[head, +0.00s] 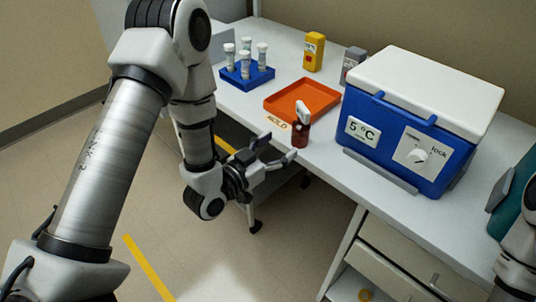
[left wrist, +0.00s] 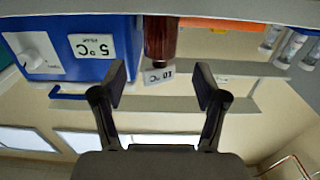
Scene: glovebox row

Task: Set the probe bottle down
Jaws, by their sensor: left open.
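The probe bottle (head: 301,133), dark red-brown with a white top, stands upright on the white bench close to its front edge. My left gripper (head: 281,147) is open and empty, just in front of the bottle and apart from it. In the left wrist view, which is upside down, the bottle (left wrist: 160,38) shows beyond the open fingers (left wrist: 159,84), in line with the gap between them. My right gripper is not in view; only part of my right arm shows at the right edge.
An orange tray (head: 303,88) lies behind the bottle, with a small HOLD label (head: 277,122) beside it. A blue cooler (head: 388,150) with a white lid stands to the right. A blue rack (head: 235,77) of vials and a yellow bottle (head: 314,53) stand farther back.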

